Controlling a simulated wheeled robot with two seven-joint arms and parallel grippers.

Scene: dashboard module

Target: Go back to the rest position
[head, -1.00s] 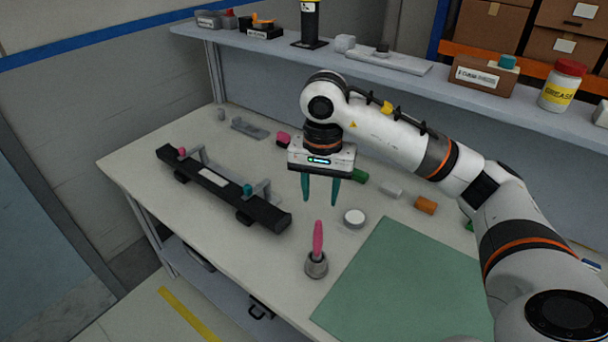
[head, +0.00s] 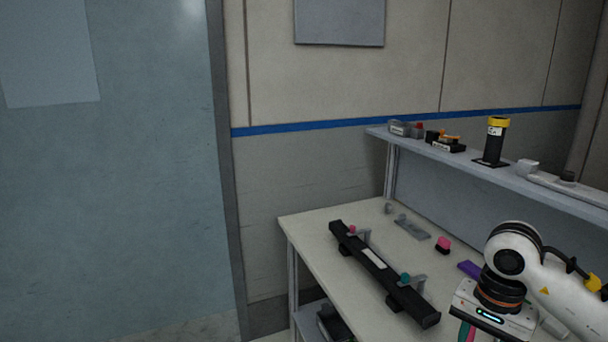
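My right arm comes in from the right edge of the head view. Its gripper (head: 478,336) hangs over the workbench (head: 318,238) at the bottom of the picture. One teal finger shows under the left end of the gripper body, well off its middle, so the gripper looks open; the fingertips and the other finger are cut off by the frame edge. A bit of pink shows beside that finger, and I cannot tell what it belongs to. My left gripper is not in view.
A black bar module (head: 385,275) with a pink and a teal knob lies on the bench left of my gripper. A grey bracket (head: 412,228), a pink block (head: 443,245) and a purple block (head: 470,269) lie behind. A shelf (head: 460,165) runs above. Floor space is mostly hidden.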

